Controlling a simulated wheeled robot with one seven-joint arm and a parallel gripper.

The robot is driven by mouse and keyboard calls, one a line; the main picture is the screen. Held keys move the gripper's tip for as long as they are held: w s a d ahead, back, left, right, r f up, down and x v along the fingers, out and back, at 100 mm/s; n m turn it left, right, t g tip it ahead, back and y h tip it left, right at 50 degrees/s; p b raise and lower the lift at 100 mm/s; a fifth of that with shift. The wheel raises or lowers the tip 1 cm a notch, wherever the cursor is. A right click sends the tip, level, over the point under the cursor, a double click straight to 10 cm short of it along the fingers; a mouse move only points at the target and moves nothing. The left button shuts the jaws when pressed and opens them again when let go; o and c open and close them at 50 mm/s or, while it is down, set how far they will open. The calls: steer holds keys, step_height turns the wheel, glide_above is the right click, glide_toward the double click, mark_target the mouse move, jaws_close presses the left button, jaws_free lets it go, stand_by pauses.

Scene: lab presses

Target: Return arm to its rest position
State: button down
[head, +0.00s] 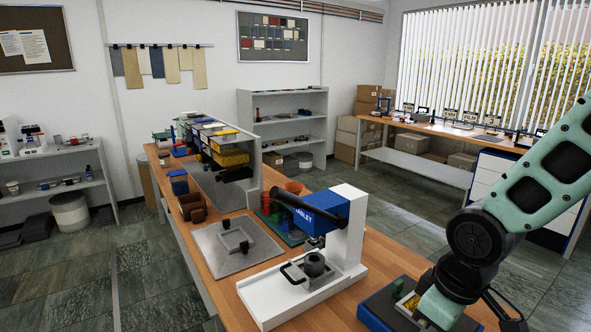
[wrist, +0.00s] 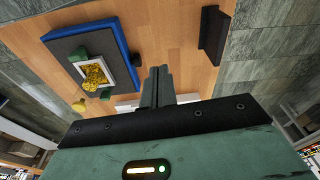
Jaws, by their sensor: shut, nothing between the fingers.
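My arm reaches in from the right of the head view, its green and black links bent over the near right end of the wooden bench (head: 215,265). My gripper (wrist: 158,72) shows in the wrist view with its two grey fingers together and nothing between them. In the head view its fingertips cannot be made out. In the wrist view it is beside a dark grey pad with a blue edge (wrist: 62,47), which holds a white tray of yellow pieces (wrist: 95,75). The gripper appears apart from both.
A white press with a blue head labelled TABLET (head: 335,222) stands left of my arm. A grey plate (head: 215,250) lies beyond it. In the wrist view, a black block (wrist: 213,35) and a small yellow item (wrist: 78,106) lie near the gripper. Floor is open left of the bench.

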steer(key=s+a+r+g+b, duration=0.1)
steer(key=s+a+r+b, duration=0.1)
steer(key=s+a, duration=0.5)
steer(key=s+b, duration=0.1)
steer(key=s, duration=0.5)
steer(key=shift+s+a+b, duration=0.2)
steer(key=shift+s+b, duration=0.15)
steer(key=shift+s, duration=0.05)
